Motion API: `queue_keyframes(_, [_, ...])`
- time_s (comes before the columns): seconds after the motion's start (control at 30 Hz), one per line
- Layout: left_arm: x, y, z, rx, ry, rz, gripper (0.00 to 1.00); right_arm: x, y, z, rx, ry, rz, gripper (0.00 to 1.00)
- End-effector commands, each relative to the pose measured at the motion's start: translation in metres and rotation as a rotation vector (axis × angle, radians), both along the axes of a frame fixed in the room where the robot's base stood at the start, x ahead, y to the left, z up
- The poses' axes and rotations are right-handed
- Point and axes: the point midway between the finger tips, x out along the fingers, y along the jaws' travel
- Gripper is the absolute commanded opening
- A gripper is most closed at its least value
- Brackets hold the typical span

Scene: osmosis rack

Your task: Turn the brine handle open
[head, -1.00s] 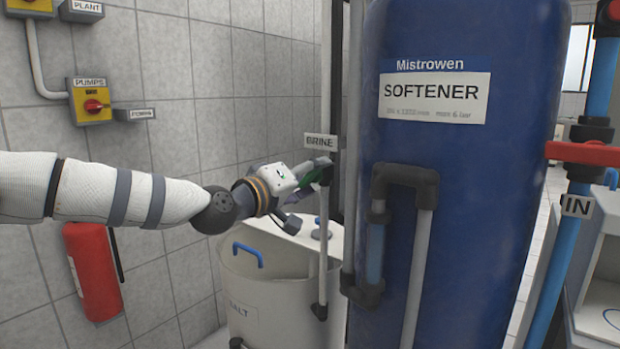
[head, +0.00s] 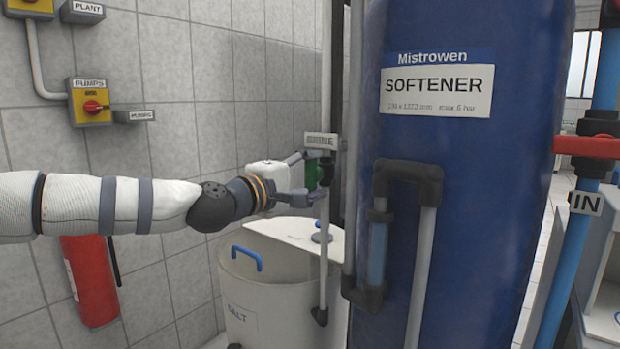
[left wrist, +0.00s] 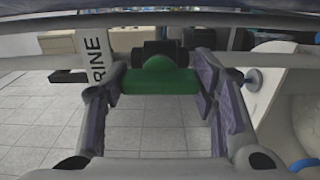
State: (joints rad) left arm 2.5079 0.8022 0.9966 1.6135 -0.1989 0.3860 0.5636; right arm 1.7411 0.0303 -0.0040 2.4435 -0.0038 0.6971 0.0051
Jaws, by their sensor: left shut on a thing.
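The green brine handle (head: 314,174) sits on the thin pipe beside the blue softener tank, just below the BRINE label (head: 320,141). My left gripper (head: 308,176) is shut on it, with one finger above and one below in the head view. In the left wrist view the handle (left wrist: 160,81) lies crosswise between the two purple-padded fingers, with a dark valve body (left wrist: 165,52) behind it. My right gripper is not in view.
The blue softener tank (head: 460,200) stands close to the right of the handle. A salt tub (head: 270,300) with a lid is below my gripper. A tiled wall with switch boxes (head: 90,102) and a red extinguisher (head: 90,280) is at the left.

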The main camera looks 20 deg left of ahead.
Motion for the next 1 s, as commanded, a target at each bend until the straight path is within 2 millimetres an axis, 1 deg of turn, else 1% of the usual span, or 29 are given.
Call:
queue_keyframes(0.57, [-0.0003, -0.0008, -0.0001, -0.030, 0.012, -0.002, 0.25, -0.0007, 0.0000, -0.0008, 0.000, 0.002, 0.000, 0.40])
queue_keyframes(0.6, [-0.0003, -0.0008, -0.0001, -0.029, 0.012, -0.002, 0.57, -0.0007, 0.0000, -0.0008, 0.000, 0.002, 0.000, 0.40])
queue_keyframes(0.67, [-0.0003, -0.0008, -0.0001, -0.029, 0.012, -0.002, 0.71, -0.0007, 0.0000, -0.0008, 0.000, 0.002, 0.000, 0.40])
queue_keyframes(0.7, [-0.0003, -0.0008, -0.0001, -0.029, 0.012, -0.002, 0.73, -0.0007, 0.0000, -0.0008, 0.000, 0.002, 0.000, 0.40])
queue_keyframes(1.0, [-0.0018, 0.0006, 0.0003, -0.027, 0.010, -0.001, 0.73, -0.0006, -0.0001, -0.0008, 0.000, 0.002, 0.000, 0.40])
